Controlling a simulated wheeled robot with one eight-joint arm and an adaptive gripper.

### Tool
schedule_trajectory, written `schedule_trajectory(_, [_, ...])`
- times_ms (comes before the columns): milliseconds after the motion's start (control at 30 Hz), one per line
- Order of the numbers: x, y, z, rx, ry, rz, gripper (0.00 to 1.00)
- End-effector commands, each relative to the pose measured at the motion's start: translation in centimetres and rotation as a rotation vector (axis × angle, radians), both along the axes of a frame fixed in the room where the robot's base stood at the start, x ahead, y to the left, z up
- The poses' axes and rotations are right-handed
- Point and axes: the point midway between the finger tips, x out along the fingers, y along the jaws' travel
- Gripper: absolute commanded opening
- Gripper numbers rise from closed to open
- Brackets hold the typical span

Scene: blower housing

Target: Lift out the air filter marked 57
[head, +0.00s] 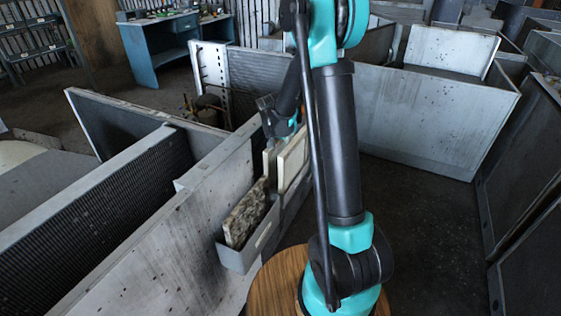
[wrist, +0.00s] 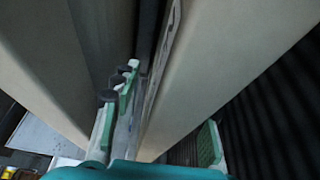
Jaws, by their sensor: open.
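Two pale, cream panel filters stand upright in a narrow grey holder (head: 236,258); the nearer face of one filter (head: 292,160) is clean. A mottled, dirty filter (head: 246,213) stands at the near end of the same holder. No number 57 is legible on any of them. My gripper (head: 284,128) is low at the far end of the pale filters, partly hidden by my arm. In the wrist view my gripper (wrist: 165,118) is open, with a pale panel (wrist: 215,60) running between its fingers. I cannot tell whether they touch it. Another pale panel (wrist: 35,75) is at left.
A grey housing wall (head: 200,215) runs along the holder's left side, with a dark ribbed panel (head: 100,210) beyond. Grey metal bins (head: 430,120) stand at the back right. A blue workbench (head: 170,45) is far back. Dark floor (head: 420,220) at right is clear.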

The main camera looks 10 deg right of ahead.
Motion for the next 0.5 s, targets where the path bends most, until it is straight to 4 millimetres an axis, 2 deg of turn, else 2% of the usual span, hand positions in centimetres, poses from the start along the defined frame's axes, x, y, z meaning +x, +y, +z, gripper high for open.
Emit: schedule_trajectory(500, [-0.01, 0.00, -0.43, 0.000, 0.000, 0.000, 0.43])
